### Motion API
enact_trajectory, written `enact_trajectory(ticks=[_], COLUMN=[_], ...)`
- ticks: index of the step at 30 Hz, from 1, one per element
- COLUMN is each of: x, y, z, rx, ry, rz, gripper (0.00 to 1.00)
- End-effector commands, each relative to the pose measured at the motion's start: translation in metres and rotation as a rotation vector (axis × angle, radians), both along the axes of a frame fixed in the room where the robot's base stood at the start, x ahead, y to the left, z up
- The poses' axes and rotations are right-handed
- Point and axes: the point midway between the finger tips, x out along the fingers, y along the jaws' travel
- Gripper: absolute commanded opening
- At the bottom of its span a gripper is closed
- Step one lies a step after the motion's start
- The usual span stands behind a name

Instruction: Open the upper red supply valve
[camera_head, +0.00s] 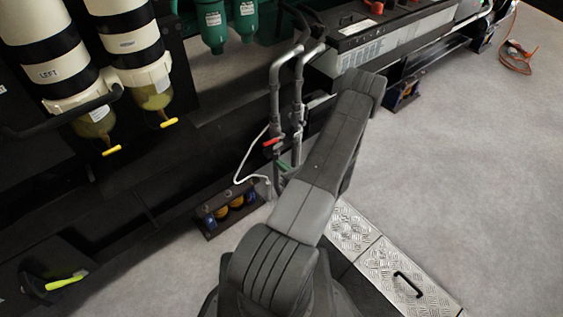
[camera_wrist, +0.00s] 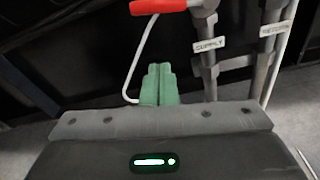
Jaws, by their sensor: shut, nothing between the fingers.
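The red supply valve handle (camera_head: 272,142) sticks out to the left from a grey vertical pipe in the head view. In the wrist view the red handle (camera_wrist: 160,7) lies across the top edge, partly cut off. The pipe beside it carries a "SUPPLY" label (camera_wrist: 208,45). My gripper (camera_wrist: 159,72) has green fingers, shut and empty, pointing up the picture below the red handle, with a gap between them. In the head view my gripper (camera_head: 283,167) shows as a small green patch just below the red handle, mostly hidden by my arm.
A second pipe with a "RETURN" label (camera_wrist: 275,30) stands right of the supply pipe. A white hose (camera_head: 250,154) curves down left of the pipes. A dark tray with several yellow and blue items (camera_head: 233,214) sits on the floor. Checker-plate covers (camera_head: 400,280) lie at lower right. Open floor extends right.

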Motion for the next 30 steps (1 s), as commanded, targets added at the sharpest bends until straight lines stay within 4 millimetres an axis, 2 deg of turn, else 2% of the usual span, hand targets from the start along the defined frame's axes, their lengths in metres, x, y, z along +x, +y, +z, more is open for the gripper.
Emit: enact_trajectory(ticks=[10, 12, 18, 30], x=[0.058, 0.056, 0.054, 0.054], y=[0.046, 0.039, 0.033, 0.032], z=[-0.011, 0.004, 0.023, 0.029], rx=[-0.003, -0.002, -0.002, -0.002], ry=[-0.003, -0.004, -0.002, -0.002], rz=[0.006, -0.001, 0.0, 0.0], gripper=[0.0, 0.0, 0.0, 0.0])
